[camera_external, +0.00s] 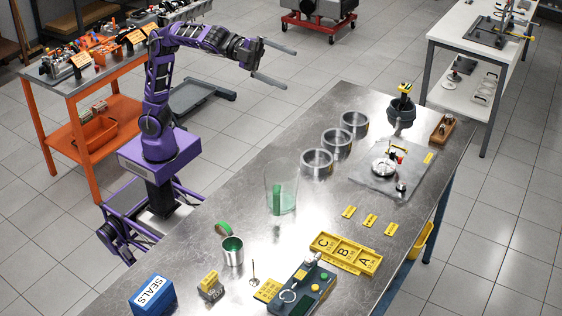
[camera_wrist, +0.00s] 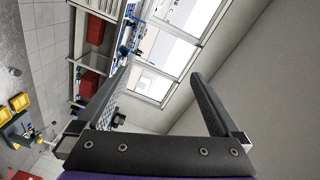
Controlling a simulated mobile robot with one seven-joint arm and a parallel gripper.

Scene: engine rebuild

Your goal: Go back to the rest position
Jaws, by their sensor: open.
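My gripper (camera_external: 272,64) is at the end of my raised purple arm, high over the floor beyond the left edge of the steel workbench. Its two grey fingers are spread wide apart with nothing between them. In the wrist view the gripper (camera_wrist: 155,100) also shows open and empty, with the window, wall and shelving behind it. It touches nothing in either view.
The steel workbench (camera_external: 240,187) holds a clear glass vessel (camera_external: 282,187), three metal rings, a yellow lettered tray (camera_external: 345,254), a blue SEALS box (camera_external: 153,296) and a grey device (camera_external: 303,290). An orange cart (camera_external: 82,122) stands left behind my arm. Open floor surrounds my gripper.

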